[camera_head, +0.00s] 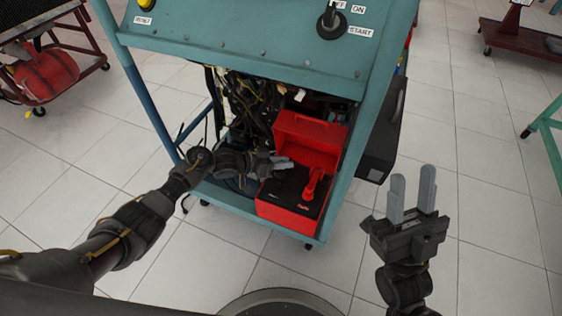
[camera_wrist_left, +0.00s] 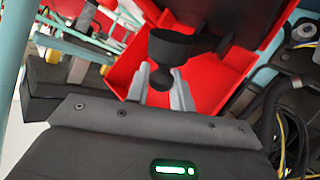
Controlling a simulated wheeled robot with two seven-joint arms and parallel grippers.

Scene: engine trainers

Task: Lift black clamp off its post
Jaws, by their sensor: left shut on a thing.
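A red battery box (camera_head: 285,218) with a raised red lid (camera_head: 310,135) sits on the trainer's lower shelf; a red clamp (camera_head: 315,185) stands on its black top. My left gripper (camera_head: 284,163) reaches in at the box's left side. In the left wrist view its fingers (camera_wrist_left: 163,88) are shut on the black clamp (camera_wrist_left: 172,48), with red box walls behind. The head view does not show the black clamp clearly, and I cannot tell whether it touches its post. My right gripper (camera_head: 412,195) is open and empty, right of the trainer.
The teal trainer frame (camera_head: 335,205) and its control panel (camera_head: 250,35) surround the box. Loose wires (camera_head: 255,100) hang left of the lid. A black case (camera_head: 385,135) is at the right. The tiled floor around my right gripper is clear.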

